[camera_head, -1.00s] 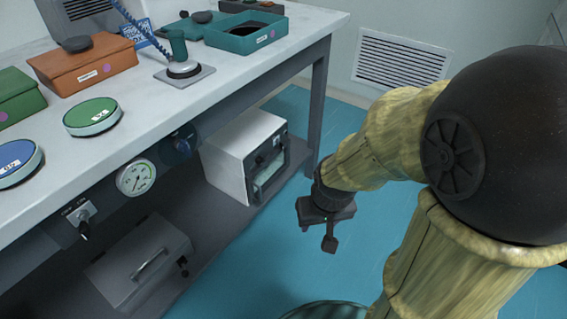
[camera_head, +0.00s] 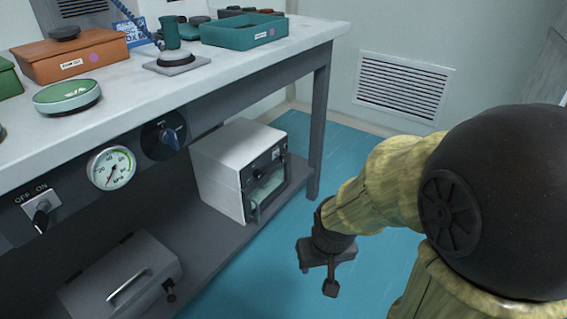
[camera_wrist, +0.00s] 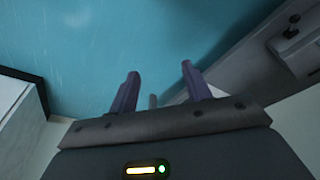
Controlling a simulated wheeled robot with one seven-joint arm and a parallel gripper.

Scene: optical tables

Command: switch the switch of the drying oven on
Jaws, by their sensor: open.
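A white box-shaped oven (camera_head: 222,170) stands on the lower shelf under the bench, with a dark-framed window and small dark controls on its front; which way its switch is set is too small to tell. A plate marked OFF and ON with a black lever switch (camera_head: 41,213) is on the bench's front panel at the far left. My gripper (camera_head: 317,283) hangs to the right of the oven, over the blue floor, apart from it. In the wrist view my gripper (camera_wrist: 160,69) is open, with nothing between its two purple fingers.
The front panel also carries a round gauge (camera_head: 112,168) and a dark rotary knob (camera_head: 165,138). A grey case with a handle (camera_head: 118,285) sits on the lower shelf. A bench leg (camera_head: 319,130) stands right of the oven. Blue floor (camera_head: 340,150) is clear beyond.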

